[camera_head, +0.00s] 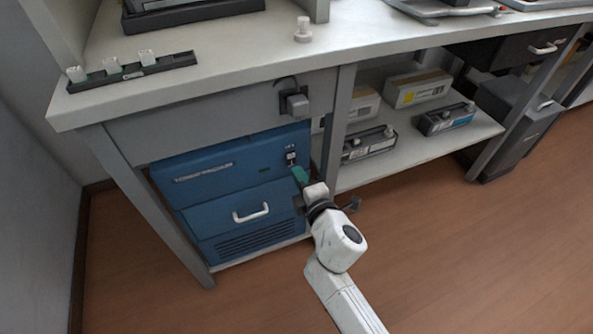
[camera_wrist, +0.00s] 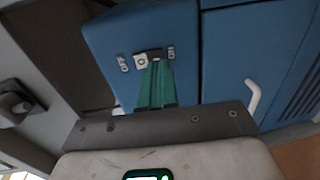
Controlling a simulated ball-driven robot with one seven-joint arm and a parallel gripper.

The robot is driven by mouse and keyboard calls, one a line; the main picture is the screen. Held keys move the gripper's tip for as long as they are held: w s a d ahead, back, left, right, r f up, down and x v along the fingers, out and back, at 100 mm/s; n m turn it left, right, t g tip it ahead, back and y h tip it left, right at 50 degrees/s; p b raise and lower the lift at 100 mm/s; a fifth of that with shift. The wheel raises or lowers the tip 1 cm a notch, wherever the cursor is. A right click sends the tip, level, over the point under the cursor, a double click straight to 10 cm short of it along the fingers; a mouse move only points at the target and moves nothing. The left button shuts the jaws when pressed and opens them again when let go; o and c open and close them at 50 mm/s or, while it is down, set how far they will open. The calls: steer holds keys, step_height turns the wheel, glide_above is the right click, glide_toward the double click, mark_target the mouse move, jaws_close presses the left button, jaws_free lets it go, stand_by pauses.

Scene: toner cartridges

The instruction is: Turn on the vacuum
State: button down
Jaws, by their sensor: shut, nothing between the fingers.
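The vacuum is a blue box-shaped unit (camera_head: 225,190) under the workbench at the left in the head view. Its blue front also fills the upper part of the wrist view (camera_wrist: 220,70). A small switch (camera_head: 291,157) sits at the upper right of its front. In the wrist view the switch (camera_wrist: 141,59) has a white label on each side, and my fingertips partly hide it. My gripper (camera_head: 299,173) is shut and empty, its teal fingers pointing at the panel just below the switch in the head view. In the wrist view the fingertips (camera_wrist: 155,62) overlap the switch; I cannot tell whether they touch it.
A white handle (camera_head: 251,212) sticks out lower on the blue front. A dark fixture (camera_head: 294,102) projects from the bench apron above. A shelf (camera_head: 432,152) with cartridges and boxes is to the right. The wooden floor (camera_head: 460,260) in front is clear.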

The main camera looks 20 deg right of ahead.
mark_target(291, 158)
steer(key=shift+w+f, duration=0.15)
steer(key=shift+w, duration=1)
